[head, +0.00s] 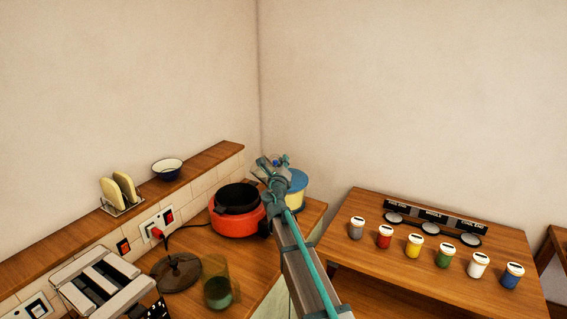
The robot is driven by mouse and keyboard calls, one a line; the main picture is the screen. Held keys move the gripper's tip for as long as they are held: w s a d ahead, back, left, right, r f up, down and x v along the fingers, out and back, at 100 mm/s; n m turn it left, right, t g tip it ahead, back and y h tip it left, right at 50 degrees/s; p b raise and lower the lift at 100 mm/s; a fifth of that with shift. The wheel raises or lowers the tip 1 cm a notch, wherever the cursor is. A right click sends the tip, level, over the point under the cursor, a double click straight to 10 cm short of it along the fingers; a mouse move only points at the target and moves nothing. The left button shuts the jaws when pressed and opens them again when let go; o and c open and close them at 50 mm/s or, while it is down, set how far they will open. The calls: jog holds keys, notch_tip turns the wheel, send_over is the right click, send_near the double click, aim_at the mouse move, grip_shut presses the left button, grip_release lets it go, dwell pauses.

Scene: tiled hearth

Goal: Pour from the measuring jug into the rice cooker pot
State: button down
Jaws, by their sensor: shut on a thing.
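The red rice cooker (231,227) stands at the back of the counter, with the dark pot (238,198) open inside it. A clear amber-tinted vessel with dark green contents (218,292) stands upright on the counter near the front; it looks like the measuring jug. My gripper (271,166) is at the far end of my arm, just right of the pot's rim in the picture. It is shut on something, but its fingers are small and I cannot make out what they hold. A cream container with a blue top (297,187) is right behind it, partly covered.
A dark round lid (177,272) lies on the counter left of the vessel. A grey slatted appliance (98,285) is at lower left. A ledge holds a rack (121,192) and a bowl (167,170). Several lidded jars (414,246) stand on the right table.

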aim_at(274, 166)
jog(key=shift+f+b, duration=0.65)
jog(key=shift+f, duration=0.3)
jog(key=r+n+p, duration=0.1)
jog(key=a+r+n+p, duration=0.1)
jog(key=r, duration=0.1)
jog(key=shift+n+y, duration=0.3)
jog(key=shift+y, duration=0.1)
jog(key=shift+w+a+r+n+t+p, duration=0.1)
jog(key=shift+a+r+n+t+p, duration=0.25)
jog(key=shift+n+p, duration=0.3)
jog(key=shift+d+f+b, duration=0.1)
jog(key=shift+f+b, duration=1.65)
jog(key=shift+f, duration=0.4)
jog(key=shift+a+r+n+y+p, duration=0.3)
jog(key=shift+a+n+p, duration=0.15)
jog(key=shift+n+p, duration=0.25)
jog(key=shift+a+f+n, duration=0.1)
jog(key=shift+a+n, duration=0.35)
jog(key=shift+n, duration=0.3)
jog(key=shift+a+r+n+y+p, duration=0.25)
jog(key=shift+a+n+p, duration=0.2)
jog(key=shift+n+p, duration=0.25)
jog(key=shift+a+r+n+y+p, duration=0.25)
jog(key=shift+a+n+p, duration=0.2)
jog(key=shift+n+p, duration=0.2)
jog(key=shift+a+f, duration=0.1)
jog(key=shift+a, duration=0.05)
